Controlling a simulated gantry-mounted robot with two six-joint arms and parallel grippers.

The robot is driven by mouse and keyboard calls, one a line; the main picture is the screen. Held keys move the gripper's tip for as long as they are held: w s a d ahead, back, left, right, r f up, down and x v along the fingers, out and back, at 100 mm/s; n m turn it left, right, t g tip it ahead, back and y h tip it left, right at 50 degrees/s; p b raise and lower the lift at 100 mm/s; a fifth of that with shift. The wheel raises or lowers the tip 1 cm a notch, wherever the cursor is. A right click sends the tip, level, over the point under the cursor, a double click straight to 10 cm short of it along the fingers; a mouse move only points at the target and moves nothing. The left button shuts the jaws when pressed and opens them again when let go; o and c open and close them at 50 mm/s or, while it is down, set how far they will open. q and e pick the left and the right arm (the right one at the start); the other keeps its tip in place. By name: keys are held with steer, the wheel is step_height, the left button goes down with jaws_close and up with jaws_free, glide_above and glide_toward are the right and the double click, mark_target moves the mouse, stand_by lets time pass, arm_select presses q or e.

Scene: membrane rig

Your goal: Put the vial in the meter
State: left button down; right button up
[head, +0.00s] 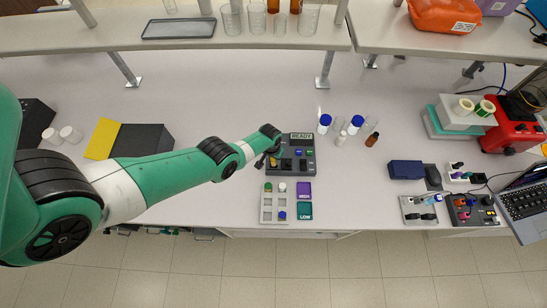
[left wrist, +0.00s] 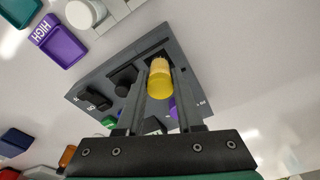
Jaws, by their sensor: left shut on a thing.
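The meter (head: 305,167) is a dark grey box with a lit READY display, on the bench in the middle of the head view. It also shows in the left wrist view (left wrist: 97,76), with dark knobs on its face. My left gripper (head: 268,160) is at the meter's left side. In the left wrist view its fingers (left wrist: 160,85) are shut on a vial with a yellow part and a paler end (left wrist: 159,82). The vial is over the meter's face; I cannot tell whether it is in a socket. My right gripper is out of view.
A pale rack (head: 275,202) with several capped vials stands in front of the meter, beside purple HIGH (head: 304,189) and teal LOW (head: 305,211) trays. Blue-capped bottles (head: 325,122) and a brown bottle (head: 373,139) stand right of the meter. A shelf (head: 180,32) spans the back.

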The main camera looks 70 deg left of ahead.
arm_select(q)
steer(key=shift+f+b, duration=0.8)
steer(key=shift+f, duration=0.05)
stand_by(0.7)
stand_by(0.4)
steer(key=shift+c, duration=2.3)
jaws_free()
step_height(320, 180, up, 6)
steer(key=p, duration=0.6)
